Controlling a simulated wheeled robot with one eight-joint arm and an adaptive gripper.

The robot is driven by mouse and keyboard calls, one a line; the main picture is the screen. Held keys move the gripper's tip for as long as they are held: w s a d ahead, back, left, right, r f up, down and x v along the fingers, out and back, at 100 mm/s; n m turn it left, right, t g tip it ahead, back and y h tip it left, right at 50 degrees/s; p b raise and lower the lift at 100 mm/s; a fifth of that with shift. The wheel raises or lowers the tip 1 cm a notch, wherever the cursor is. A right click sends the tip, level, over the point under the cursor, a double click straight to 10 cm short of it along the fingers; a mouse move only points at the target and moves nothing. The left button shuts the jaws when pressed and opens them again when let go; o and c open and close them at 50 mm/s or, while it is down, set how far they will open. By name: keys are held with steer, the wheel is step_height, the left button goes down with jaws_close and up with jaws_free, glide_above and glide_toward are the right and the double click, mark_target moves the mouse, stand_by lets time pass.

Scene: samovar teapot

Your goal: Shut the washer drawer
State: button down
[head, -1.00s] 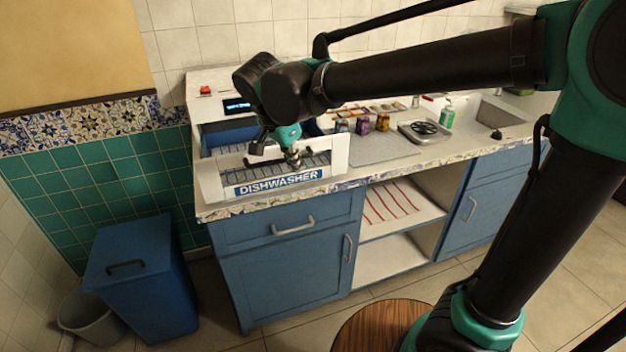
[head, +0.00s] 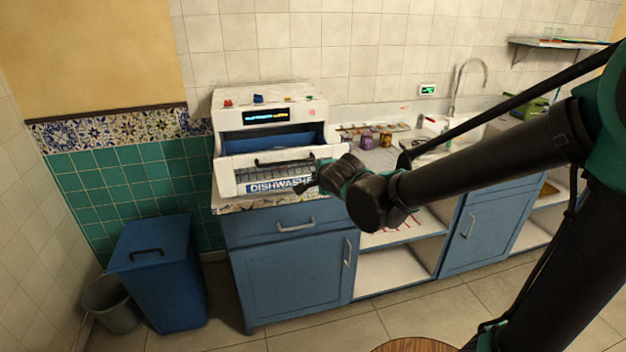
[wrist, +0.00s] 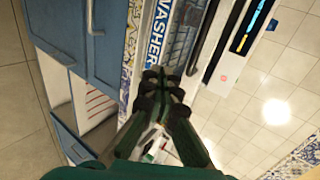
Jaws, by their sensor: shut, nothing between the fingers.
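The washer drawer (head: 235,178) is the white front of the countertop dishwasher (head: 318,108), with a dark bar handle (head: 285,160) and a "DISHWASHER" label. It stands out from the machine, and a blue interior shows above and behind it. My gripper (head: 304,187) is shut and empty, in front of the right end of the drawer front, by the end of the label. In the wrist view my gripper's closed fingertips (wrist: 165,75) are close to the drawer front (wrist: 165,8), beside the label. I cannot tell whether they touch it.
The counter with blue cabinets (head: 290,270) carries the machine. Small jars (head: 366,140) stand right of it, with a sink tap (head: 470,75) farther right. A blue bin (head: 157,270) and a grey bucket (head: 112,303) stand on the floor at left.

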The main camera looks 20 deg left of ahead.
glide_toward(305, 171)
step_height(305, 171, down, 4)
steer(key=w, duration=0.2)
steer(key=shift+w+a+r, duration=0.15)
steer(key=shift+w+a, duration=0.25)
steer(key=shift+a, duration=0.15)
steer(key=shift+w+a+r, duration=0.15)
steer(key=shift+w+a, duration=0.25)
steer(key=shift+a, duration=0.15)
steer(key=shift+w+a, duration=0.35)
steer(key=shift+w, duration=0.15)
steer(key=w+a, duration=0.3)
steer(key=w, duration=0.3)
steer(key=w+a, duration=0.4)
steer(key=w, duration=0.2)
steer(key=w+a, duration=0.4)
steer(key=w, duration=0.3)
steer(key=shift+a, duration=0.25)
steer(key=shift+w+a+r, duration=0.1)
steer(key=shift+w+a, duration=0.1)
steer(key=shift+w, duration=0.1)
